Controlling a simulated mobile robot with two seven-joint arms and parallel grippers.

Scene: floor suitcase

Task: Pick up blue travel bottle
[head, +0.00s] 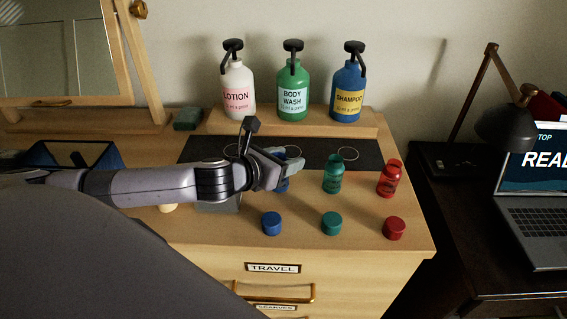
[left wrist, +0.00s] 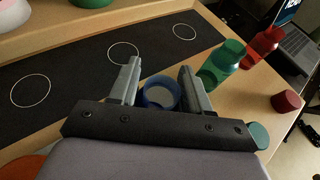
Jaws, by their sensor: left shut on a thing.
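The blue travel bottle (left wrist: 161,93) is uncapped, its round mouth showing between the two fingers in the left wrist view. My left gripper (left wrist: 160,85) is shut on it, with a finger on each side. In the head view, my left gripper (head: 283,160) covers most of the bottle, and only a bit of blue (head: 282,186) shows below the fingers. The bottle is at the front edge of the dark mat (head: 370,152); I cannot tell whether it still touches the dresser top. My right gripper is not in view.
A green bottle (head: 333,174) and a red bottle (head: 389,178) stand to the right. Blue (head: 271,223), green (head: 331,223) and red (head: 394,228) caps lie in front. Lotion (head: 239,90), body wash (head: 293,90) and shampoo (head: 347,92) pump bottles stand on a wooden riser (head: 220,121) behind.

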